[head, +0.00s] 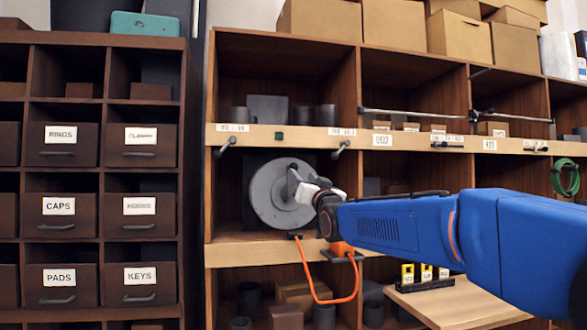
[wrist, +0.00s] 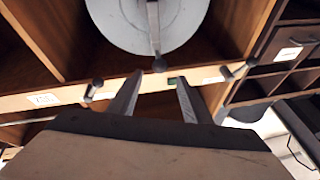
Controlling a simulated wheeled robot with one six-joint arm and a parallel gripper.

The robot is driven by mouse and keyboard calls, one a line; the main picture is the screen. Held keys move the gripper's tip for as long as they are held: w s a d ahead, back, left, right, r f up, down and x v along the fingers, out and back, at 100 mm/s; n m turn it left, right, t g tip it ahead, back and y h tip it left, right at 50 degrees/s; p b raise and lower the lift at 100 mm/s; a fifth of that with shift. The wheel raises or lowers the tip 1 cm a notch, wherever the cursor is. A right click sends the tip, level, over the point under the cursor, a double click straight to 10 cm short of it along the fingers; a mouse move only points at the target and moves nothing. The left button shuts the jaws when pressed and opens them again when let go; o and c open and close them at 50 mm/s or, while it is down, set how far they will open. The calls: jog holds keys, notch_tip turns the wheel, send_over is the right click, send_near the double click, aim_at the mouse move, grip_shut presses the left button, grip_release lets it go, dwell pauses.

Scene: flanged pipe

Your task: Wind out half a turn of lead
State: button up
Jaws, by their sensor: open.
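A round grey reel (head: 277,193) stands in the middle shelf compartment, facing out. It also shows at the top of the wrist view (wrist: 125,28). There a thin grey crank bar (wrist: 154,25) runs across its face to a dark round knob (wrist: 159,65). My gripper (head: 299,186) is in front of the reel's right part and hides some of it. In the wrist view its two fingers (wrist: 160,78) are apart, with the knob showing just past the gap between their tips. I cannot tell the depth between them. An orange lead (head: 314,288) hangs in a loop below the reel.
The shelf's upper ledge (head: 300,137) has dark pegs sticking out on either side of the compartment. A sloping wooden board (head: 460,304) sits low on the right. Labelled drawers (head: 58,205) fill the left.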

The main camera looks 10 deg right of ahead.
aim_at(295, 168)
jog(key=x, duration=1)
grip_shut()
